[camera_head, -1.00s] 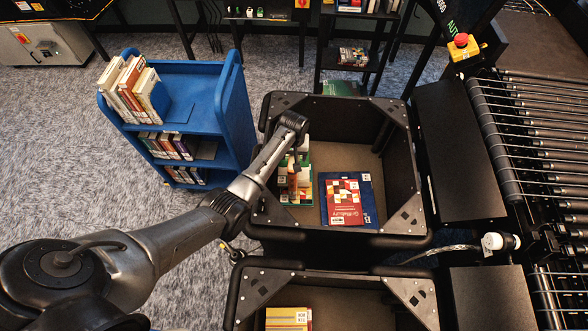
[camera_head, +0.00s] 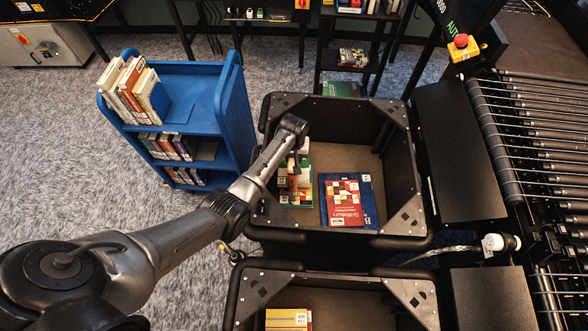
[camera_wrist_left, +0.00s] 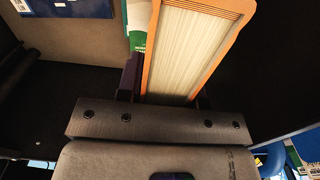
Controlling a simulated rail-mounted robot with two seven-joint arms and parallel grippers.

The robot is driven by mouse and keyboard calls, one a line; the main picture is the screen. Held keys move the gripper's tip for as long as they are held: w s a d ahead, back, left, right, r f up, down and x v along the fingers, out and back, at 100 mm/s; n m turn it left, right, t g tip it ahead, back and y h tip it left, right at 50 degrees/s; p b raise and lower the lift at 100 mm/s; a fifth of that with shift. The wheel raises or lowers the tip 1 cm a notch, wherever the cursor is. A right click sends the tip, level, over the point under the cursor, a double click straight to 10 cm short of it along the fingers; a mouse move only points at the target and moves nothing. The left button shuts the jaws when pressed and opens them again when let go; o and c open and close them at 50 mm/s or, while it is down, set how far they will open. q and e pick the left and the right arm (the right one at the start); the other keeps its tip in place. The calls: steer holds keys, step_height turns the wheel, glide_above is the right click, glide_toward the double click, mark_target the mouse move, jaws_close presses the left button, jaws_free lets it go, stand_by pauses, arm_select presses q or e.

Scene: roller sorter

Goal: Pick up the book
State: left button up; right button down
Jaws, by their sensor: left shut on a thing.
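My left gripper (camera_head: 296,162) reaches into the upper black bin (camera_head: 408,158) at its left side, mostly hidden under my arm's end. The left wrist view shows it shut on an orange-edged book (camera_wrist_left: 195,45), with the page block facing the camera between the fingers. In the head view only a small orange part of this book (camera_head: 293,184) shows below the wrist. A green and white book (camera_head: 303,196) lies under it. Whether the held book is clear of what lies below, I cannot tell. My right gripper is not in view.
A red book (camera_head: 346,205) lies on a blue one (camera_head: 368,205) in the bin. A second bin (camera_head: 345,280) with a yellow book (camera_head: 286,319) stands nearer. A blue cart (camera_head: 195,80) with books is at left, a roller conveyor (camera_head: 540,140) at right.

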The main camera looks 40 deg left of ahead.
arm_select(q)
jaws_close()
steer(key=shift+r, duration=0.15)
steer(key=shift+r+p, duration=0.45)
steer(key=shift+r, duration=1.35)
steer(key=shift+d+r, duration=0.15)
steer(key=shift+r, duration=0.1)
steer(key=d+r+p, duration=0.1)
steer(key=d+r, duration=0.5)
steer(key=d, duration=0.5)
steer(key=shift+w+d+r, duration=0.15)
steer(key=shift+d+r, duration=0.05)
steer(key=shift+r, duration=0.15)
steer(key=shift+r, duration=0.1)
